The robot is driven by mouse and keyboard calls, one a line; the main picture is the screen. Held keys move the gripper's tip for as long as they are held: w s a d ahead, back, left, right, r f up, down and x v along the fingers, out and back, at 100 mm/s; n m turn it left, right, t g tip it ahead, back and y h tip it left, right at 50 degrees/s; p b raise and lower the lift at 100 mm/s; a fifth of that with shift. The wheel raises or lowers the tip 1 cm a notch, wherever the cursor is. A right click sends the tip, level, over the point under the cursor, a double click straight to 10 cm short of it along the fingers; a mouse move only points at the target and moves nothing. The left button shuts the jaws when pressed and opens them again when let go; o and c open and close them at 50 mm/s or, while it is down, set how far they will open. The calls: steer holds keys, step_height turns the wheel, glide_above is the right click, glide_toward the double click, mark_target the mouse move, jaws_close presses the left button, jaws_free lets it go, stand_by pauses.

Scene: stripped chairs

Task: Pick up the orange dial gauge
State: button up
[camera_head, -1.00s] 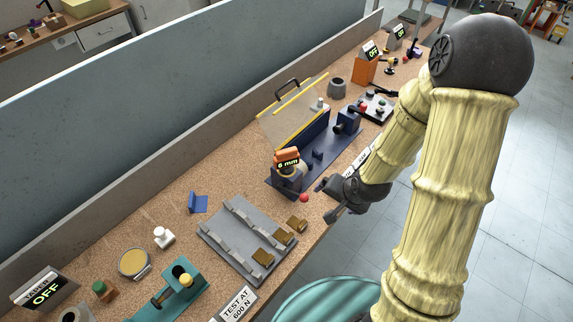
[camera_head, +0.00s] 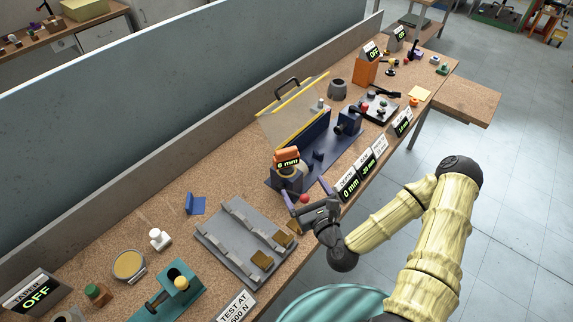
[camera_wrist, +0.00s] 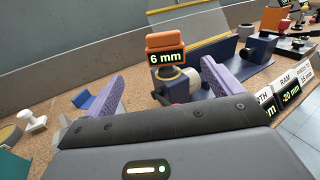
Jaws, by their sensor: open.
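The orange dial gauge (camera_head: 287,156) has a black display and sits on top of a blue holder on the blue base of a fixture. In the wrist view the gauge (camera_wrist: 166,42) reads "6 mm" and stands upright, centred a little beyond my fingers. My gripper (camera_head: 307,193) is open, with two purple-grey fingers set wide apart at the bench's front edge. In the wrist view my gripper (camera_wrist: 160,90) shows a finger on either side of the gauge's stand. The fingers are apart from the gauge and hold nothing. A red ball (camera_head: 304,199) lies by the fingers.
A clear guard with yellow edges (camera_head: 292,108) stands behind the gauge. A grey plate with brown blocks (camera_head: 240,240) lies to the left. Display signs (camera_head: 347,186) line the bench's front edge on the right. A blue bracket (camera_head: 196,204) stands farther left.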

mark_target(288, 154)
steer(key=shift+d+r+m+h, duration=0.15)
steer(key=shift+d+m+h, duration=0.2)
steer(key=shift+m, duration=0.35)
steer(key=shift+w+a, duration=0.1)
steer(key=b+x, duration=0.2)
steer(key=b, duration=0.2)
steer(key=shift+w+a+f, duration=0.15)
steer(key=shift+w+f, duration=0.1)
steer(key=shift+w, duration=0.15)
steer(key=b+x, duration=0.2)
steer(key=b, duration=0.2)
steer(key=shift+b, duration=0.4)
steer(key=p+x, duration=0.1)
steer(key=x, duration=0.3)
steer(key=r+p+x, duration=0.1)
steer(key=x, duration=0.1)
steer(key=shift+w+a+p, duration=0.15)
steer(key=shift+w+p, duration=0.15)
steer(key=shift+w, duration=0.05)
steer(key=shift+w+a+f, duration=0.1)
steer(key=shift+w+f, duration=0.05)
steer(key=shift+w, duration=0.1)
